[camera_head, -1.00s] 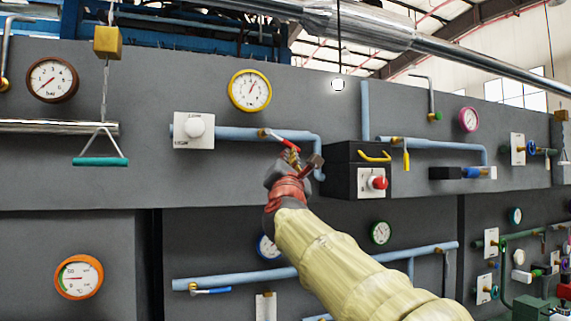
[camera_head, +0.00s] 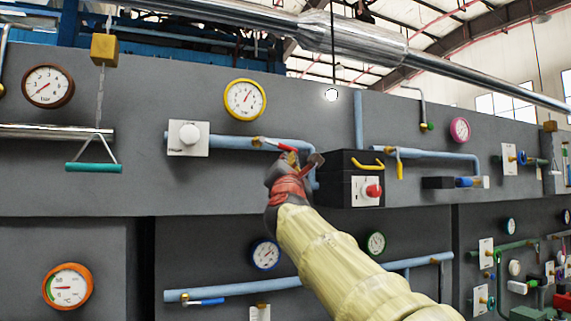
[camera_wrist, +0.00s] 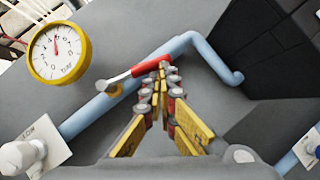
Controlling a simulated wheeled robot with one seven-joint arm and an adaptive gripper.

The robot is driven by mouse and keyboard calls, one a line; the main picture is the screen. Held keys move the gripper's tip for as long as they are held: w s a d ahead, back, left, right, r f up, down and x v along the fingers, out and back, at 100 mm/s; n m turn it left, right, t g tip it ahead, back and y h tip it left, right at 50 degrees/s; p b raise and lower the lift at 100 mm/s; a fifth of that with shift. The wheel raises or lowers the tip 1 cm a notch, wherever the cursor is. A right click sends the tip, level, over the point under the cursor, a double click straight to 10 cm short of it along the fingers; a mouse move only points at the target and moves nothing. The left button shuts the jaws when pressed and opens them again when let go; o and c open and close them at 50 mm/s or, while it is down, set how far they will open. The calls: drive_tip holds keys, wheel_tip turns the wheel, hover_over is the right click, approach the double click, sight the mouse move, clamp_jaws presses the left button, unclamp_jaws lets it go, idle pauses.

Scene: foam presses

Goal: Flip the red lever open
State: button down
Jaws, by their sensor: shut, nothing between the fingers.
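The red lever (camera_head: 288,148) sits on a blue pipe (camera_head: 228,141) on the grey panel, right of its brass pivot. In the wrist view the lever (camera_wrist: 152,62) has a metal shank and a red grip, and lies at a slight angle to the pipe, close to its line. My gripper (camera_head: 296,158) is at the grip's free end. In the wrist view its fingertips (camera_wrist: 160,72) are together with nothing between them, just below the red grip. They look touching or nearly so; exact contact is hard to tell.
A yellow gauge (camera_head: 245,99) is above the pipe, and a white knob plate (camera_head: 188,138) is to the left. A black box (camera_head: 340,178) with a yellow handle and red knob stands close to my gripper's right. The panel below the pipe's left part is bare.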

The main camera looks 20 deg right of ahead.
drive_tip(key=shift+d+r, duration=0.4)
drive_tip(key=shift+r, duration=0.15)
idle(1.0)
idle(0.5)
drive_tip(key=s+a+f+b, duration=0.1)
drive_tip(key=s+f+b, duration=0.6)
drive_tip(key=s+f, duration=0.2)
drive_tip(key=shift+a+f, duration=0.15)
drive_tip(key=shift+f, duration=0.1)
idle(0.7)
